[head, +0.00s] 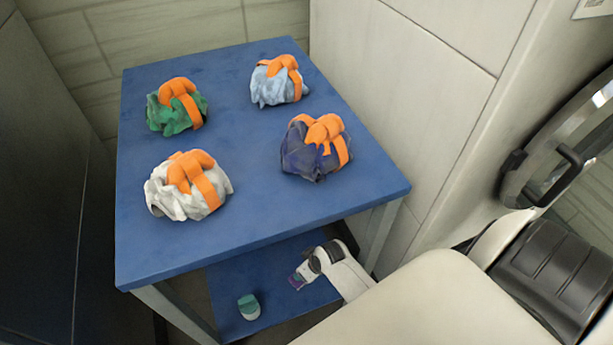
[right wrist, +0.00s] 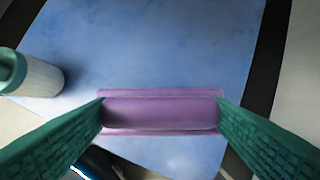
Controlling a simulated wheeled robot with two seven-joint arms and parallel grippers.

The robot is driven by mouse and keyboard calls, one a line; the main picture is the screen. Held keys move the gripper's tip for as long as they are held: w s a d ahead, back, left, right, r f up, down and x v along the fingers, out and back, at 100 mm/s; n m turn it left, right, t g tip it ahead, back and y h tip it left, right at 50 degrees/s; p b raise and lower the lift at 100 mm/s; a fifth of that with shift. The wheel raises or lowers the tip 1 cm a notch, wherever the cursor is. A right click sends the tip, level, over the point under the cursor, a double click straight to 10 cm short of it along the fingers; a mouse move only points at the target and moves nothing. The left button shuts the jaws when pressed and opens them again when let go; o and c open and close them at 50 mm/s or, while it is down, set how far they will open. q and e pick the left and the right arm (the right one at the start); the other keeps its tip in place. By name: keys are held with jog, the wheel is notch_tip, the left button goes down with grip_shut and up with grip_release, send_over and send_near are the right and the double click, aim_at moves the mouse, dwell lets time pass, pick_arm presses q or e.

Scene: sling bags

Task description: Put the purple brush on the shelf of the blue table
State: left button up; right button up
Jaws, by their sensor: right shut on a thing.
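The purple brush (right wrist: 160,112) lies across the right wrist view between the two green fingers of my right gripper (right wrist: 160,116), which is shut on it. Beneath it is the blue lower shelf (right wrist: 170,40) of the blue table (head: 240,215). In the head view my right gripper (head: 300,277) reaches in under the tabletop, over the shelf (head: 265,300), with a small bit of purple at its tip. I cannot tell whether the brush touches the shelf. My left gripper is not in view.
A white and green cylindrical item (head: 249,306) stands on the shelf left of my right gripper, also in the wrist view (right wrist: 35,75). Several sling bags with orange straps, such as the white one (head: 160,195), sit on the tabletop. A wall is close on the right.

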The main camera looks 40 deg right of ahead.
jog(key=shift+f, duration=0.4)
notch_tip(320, 180, down, 3)
jog(key=shift+f+b, duration=0.1)
jog(key=shift+b, duration=0.9)
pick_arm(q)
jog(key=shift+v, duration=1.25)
pick_arm(e)
jog(key=shift+f, duration=0.15)
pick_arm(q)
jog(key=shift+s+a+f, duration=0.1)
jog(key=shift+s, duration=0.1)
pick_arm(e)
jog(key=shift+f, duration=0.1)
jog(key=o, duration=0.9)
